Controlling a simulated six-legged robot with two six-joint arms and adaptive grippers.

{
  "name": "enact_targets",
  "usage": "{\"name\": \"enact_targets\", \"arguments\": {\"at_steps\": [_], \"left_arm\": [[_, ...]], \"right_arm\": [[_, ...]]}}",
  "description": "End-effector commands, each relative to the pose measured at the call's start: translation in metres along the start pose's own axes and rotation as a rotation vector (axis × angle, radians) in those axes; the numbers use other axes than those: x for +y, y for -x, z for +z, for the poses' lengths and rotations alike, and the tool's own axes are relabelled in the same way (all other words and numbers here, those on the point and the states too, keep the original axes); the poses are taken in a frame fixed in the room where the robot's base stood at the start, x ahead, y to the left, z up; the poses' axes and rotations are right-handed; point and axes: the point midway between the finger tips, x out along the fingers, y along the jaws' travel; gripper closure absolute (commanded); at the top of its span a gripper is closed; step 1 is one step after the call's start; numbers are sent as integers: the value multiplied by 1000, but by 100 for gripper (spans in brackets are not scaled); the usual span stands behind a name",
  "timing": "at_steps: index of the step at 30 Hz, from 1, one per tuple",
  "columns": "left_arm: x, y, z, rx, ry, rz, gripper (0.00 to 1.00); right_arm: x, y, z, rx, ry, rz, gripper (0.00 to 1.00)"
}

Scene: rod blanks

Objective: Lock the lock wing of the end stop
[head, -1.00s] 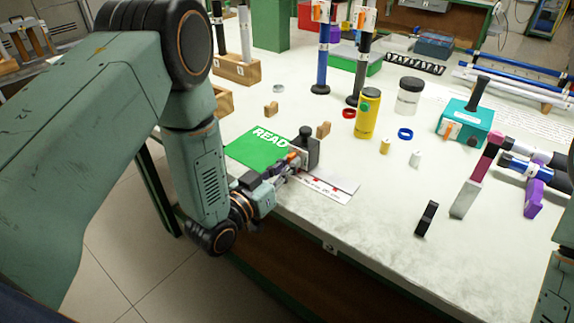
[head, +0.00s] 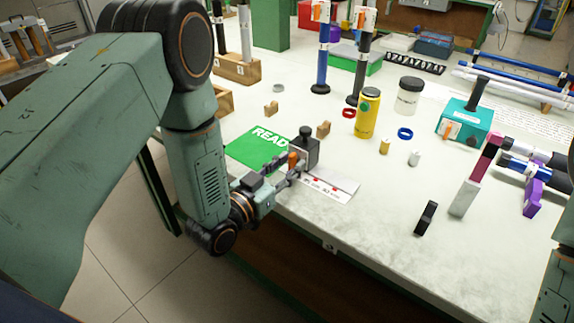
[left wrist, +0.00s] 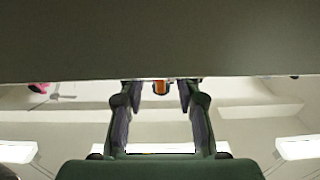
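The end stop (head: 307,152) is a dark grey block with a black knob on top, standing on the table by a pale scale strip with red marks (head: 328,189). Its orange lock wing (head: 292,161) faces my left gripper and looks about upright in the head view. My left gripper (head: 284,168) is open, its fingers spread on either side of the wing. In the left wrist view the orange wing (left wrist: 160,87) shows between the separated fingertips (left wrist: 155,90). I cannot tell whether a finger touches it. My right gripper is not in view.
A green READ sheet (head: 258,147) lies left of the end stop. Small wooden blocks (head: 323,129) and a yellow cylinder (head: 368,112) stand behind it. A black piece (head: 426,217) is to the right. The table's front right is mostly clear. A broad dark surface fills the wrist view's top.

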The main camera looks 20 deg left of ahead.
Motion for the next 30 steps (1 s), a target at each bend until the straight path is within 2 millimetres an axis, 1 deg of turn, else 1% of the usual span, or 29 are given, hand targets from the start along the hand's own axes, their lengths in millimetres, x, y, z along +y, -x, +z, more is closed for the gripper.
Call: {"name": "enact_targets", "arguments": {"at_steps": [5,8,11,15,21,25,30], "left_arm": [[0,1,0,0,0,0,67],[-1,9,0,-1,0,-1,67],[-1,25,1,-3,3,-3,67],[-2,55,1,-4,4,-5,67],[-1,92,0,-2,5,-6,67],[-1,107,1,-3,3,-3,67],[0,118,0,-1,1,-1,67]], "right_arm": [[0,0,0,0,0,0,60],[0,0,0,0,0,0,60],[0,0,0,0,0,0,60],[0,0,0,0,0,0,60],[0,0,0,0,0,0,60],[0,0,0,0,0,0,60],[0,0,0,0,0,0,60]]}}
